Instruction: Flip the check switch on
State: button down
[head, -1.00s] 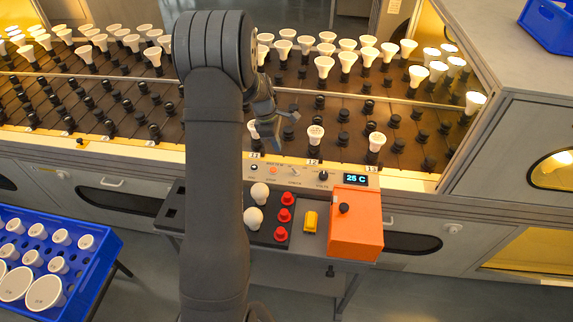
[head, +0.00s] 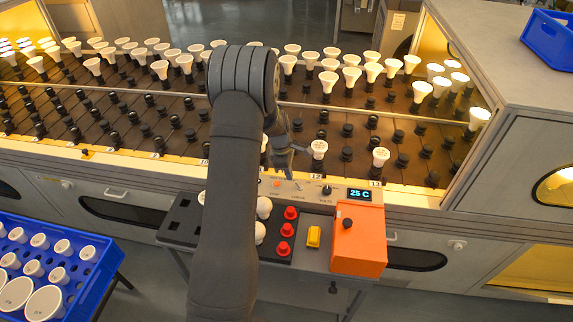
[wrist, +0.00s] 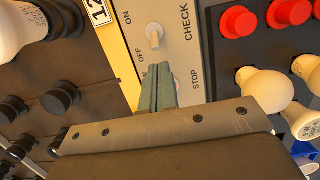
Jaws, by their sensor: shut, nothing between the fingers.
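The check switch (wrist: 155,36) is a small pale toggle on the grey panel (wrist: 183,12), beside the printed ON, OFF and CHECK labels in the wrist view. I cannot tell for certain which way its lever leans. My gripper (wrist: 160,72) is shut and empty, its fingertips just short of the toggle in the picture. Whether they touch the panel is unclear. In the head view my gripper (head: 290,176) is low over the back edge of the panel. The switch is too small to make out clearly there.
Red buttons (head: 287,230), white bulbs (head: 264,207), a yellow block (head: 313,237) and an orange box (head: 358,247) sit at the bench front. The display (head: 359,194) reads 25 C. A socketed bulb (head: 319,149) stands close behind the panel.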

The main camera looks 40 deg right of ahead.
aim_at(297, 182)
jog(key=shift+s+d+f, duration=0.1)
jog(key=shift+f, duration=0.7)
jog(key=shift+s+d+f, duration=0.1)
jog(key=shift+f, duration=0.7)
jog(key=shift+s+d+r+t+y, duration=0.3)
jog(key=shift+t+y, duration=0.4)
jog(key=shift+s+d+r+t+y, duration=0.25)
jog(key=shift+s+d+t+y, duration=0.15)
jog(key=shift+t+y, duration=0.4)
jog(key=shift+s+d+r+t+y, duration=0.1)
jog(key=shift+s+d+t+y, duration=0.15)
jog(key=shift+t+y, duration=0.25)
jog(key=shift+s+d+t+y, duration=0.2)
jog(key=shift+t+y, duration=0.3)
jog(key=shift+s+d+t+y, duration=0.25)
jog(key=shift+t+y, duration=0.3)
jog(key=shift+s+d+t+y, duration=0.25)
jog(key=shift+t+y, duration=0.3)
jog(key=shift+a, duration=0.1)
jog(key=shift+r, duration=0.85)
